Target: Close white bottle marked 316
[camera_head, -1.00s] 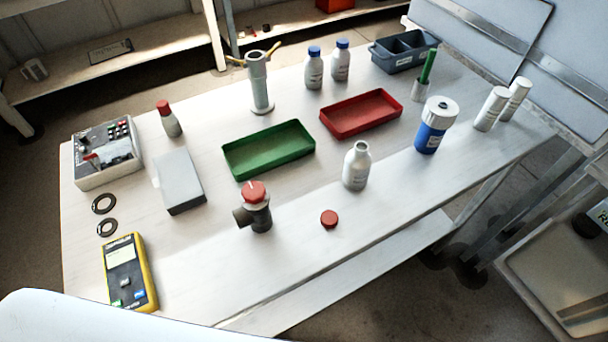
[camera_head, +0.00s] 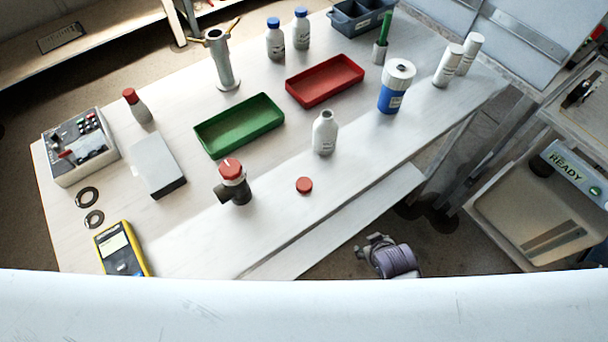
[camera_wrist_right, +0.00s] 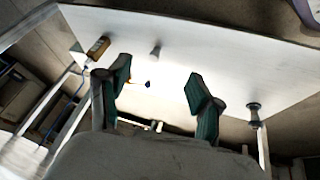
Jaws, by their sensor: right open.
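An open white bottle (camera_head: 325,133) stands upright near the front edge of the table, its neck bare. Its label is too small to read. A red cap (camera_head: 304,185) lies on the table in front of it, apart from the bottle. My right gripper (camera_wrist_right: 160,88) shows in the right wrist view with its two fingers spread and nothing between them. In the head view a grey-purple jointed part, apparently of my right arm, shows low beyond the table's front edge, well away from bottle and cap. My left gripper is in no view.
A dark fitting with a red top (camera_head: 234,183) stands left of the cap. A green tray (camera_head: 240,125) and a red tray (camera_head: 325,80) lie behind. A blue jar with a white lid (camera_head: 396,86) stands to the right. The table is clear around the cap.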

